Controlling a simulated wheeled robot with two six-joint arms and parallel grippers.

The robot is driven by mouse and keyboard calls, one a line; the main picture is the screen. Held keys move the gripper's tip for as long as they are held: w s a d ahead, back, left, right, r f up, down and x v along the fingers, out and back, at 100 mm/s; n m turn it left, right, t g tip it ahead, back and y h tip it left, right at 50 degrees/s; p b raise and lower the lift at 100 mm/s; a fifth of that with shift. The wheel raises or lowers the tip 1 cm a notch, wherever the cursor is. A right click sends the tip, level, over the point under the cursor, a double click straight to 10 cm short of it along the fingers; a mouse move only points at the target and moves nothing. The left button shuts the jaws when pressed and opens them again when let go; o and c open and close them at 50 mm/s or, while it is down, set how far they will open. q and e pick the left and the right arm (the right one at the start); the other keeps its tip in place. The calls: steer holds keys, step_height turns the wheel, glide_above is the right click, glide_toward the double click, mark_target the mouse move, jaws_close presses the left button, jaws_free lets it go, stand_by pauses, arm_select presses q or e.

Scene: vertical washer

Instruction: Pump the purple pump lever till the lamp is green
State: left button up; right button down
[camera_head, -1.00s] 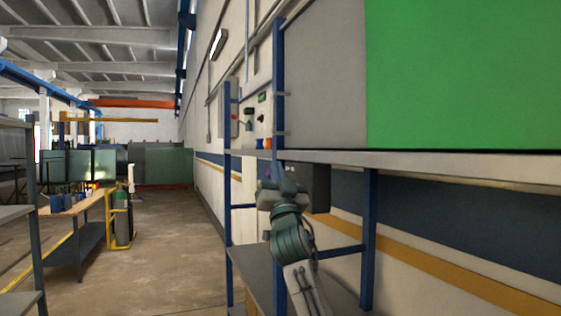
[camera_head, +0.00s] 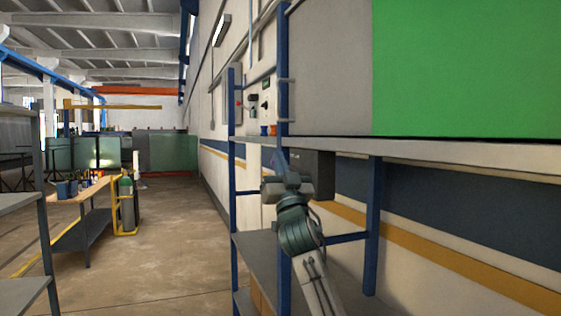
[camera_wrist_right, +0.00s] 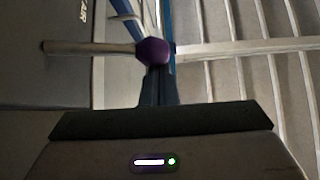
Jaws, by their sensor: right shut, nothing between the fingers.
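In the right wrist view a purple knob (camera_wrist_right: 153,51) sits at the end of a thin grey pump lever (camera_wrist_right: 90,47) that comes in from the left. My right gripper (camera_wrist_right: 157,78) is shut and empty, its dark fingers just below the knob in that picture. I cannot tell whether they touch it. In the head view my right gripper (camera_head: 280,162) is small, by a dark grey box under the shelf. The lever is not clear there. No lamp can be told for certain; the small green light in the wrist view is on my own gripper body. My left gripper is out of view.
A blue-posted rack (camera_head: 284,60) with a grey shelf (camera_head: 430,150) stands along the wall. A large green panel (camera_head: 465,70) is above it. A control panel with small buttons (camera_head: 252,105) is behind the post. A workbench (camera_head: 85,190) stands left; the aisle floor is clear.

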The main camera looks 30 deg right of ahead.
steer(key=shift+f+n, duration=0.1)
steer(key=shift+n, duration=0.2)
step_height(320, 180, down, 7)
steer(key=n+t+y+b, duration=0.1)
steer(key=n+y+b, duration=0.3)
steer(key=b, duration=0.2)
steer(key=shift+a+r+y, duration=0.2)
steer(key=shift+a+y, duration=0.1)
